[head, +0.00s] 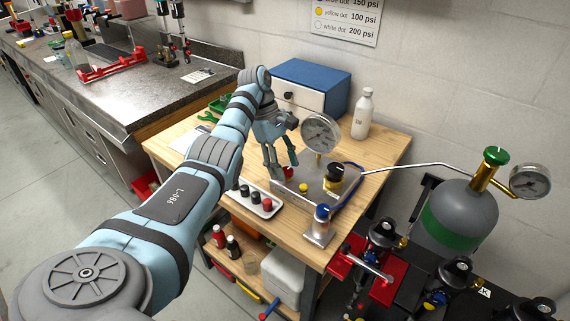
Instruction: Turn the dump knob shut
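A flat metal block (313,192) on the wooden bench carries a round gauge (320,132), a red knob (288,172), a yellow knob (304,188) and a brass fitting with a black knob (333,176). No label shows which is the dump knob. My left gripper (281,170) points down over the block's left part. Its two fingers are apart, with the red knob low beside and partly between the fingertips. I cannot tell whether either finger touches it. Part of the block is hidden behind the fingers. My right gripper is out of view.
A grey gas bottle (455,218) with green valve stands right of the bench, joined by a metal line. A blue hose (352,190) runs by the block.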

